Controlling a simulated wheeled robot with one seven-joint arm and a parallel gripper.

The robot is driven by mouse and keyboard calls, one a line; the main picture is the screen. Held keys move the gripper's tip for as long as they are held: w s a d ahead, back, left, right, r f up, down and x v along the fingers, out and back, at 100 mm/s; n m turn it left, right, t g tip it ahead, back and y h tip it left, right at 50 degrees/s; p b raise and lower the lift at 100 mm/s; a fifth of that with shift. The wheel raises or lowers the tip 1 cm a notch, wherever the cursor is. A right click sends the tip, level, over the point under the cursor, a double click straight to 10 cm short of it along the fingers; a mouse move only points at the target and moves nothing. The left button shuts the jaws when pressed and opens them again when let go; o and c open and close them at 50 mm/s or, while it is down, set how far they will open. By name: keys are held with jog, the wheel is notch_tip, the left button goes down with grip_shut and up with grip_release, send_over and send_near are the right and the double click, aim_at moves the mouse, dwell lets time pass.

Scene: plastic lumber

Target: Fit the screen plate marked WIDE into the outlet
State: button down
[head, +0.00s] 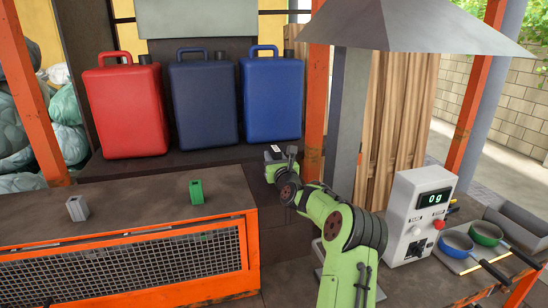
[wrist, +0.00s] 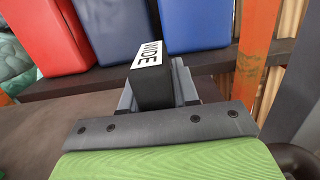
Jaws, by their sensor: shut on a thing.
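The screen plate marked WIDE (wrist: 153,86) is a dark block with a white label on its top face, and the label's black letters read WIDE in the wrist view. My gripper (wrist: 155,92) is shut on it, with a grey finger on each side. In the head view my gripper (head: 279,158) is at the middle, at the end of my green arm, in front of the dark shelf. The plate's label shows there as a small white patch. The plate's lower part is hidden by the gripper. I cannot make out the outlet in either view.
Red (head: 126,110), dark blue (head: 203,103) and blue (head: 272,98) canisters stand on the shelf behind. A grey block (head: 77,208) and a green block (head: 196,191) stand on the left bench. Right are a control box (head: 408,222) reading 0g, a blue pan (head: 456,243) and a green pan (head: 486,233).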

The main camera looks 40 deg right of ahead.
jog(key=shift+f+b, duration=0.6)
jog(key=shift+f, duration=0.4)
jog(key=c, duration=0.8)
grip_release()
notch_tip(320, 180, up, 10)
jog(key=shift+p, duration=0.5)
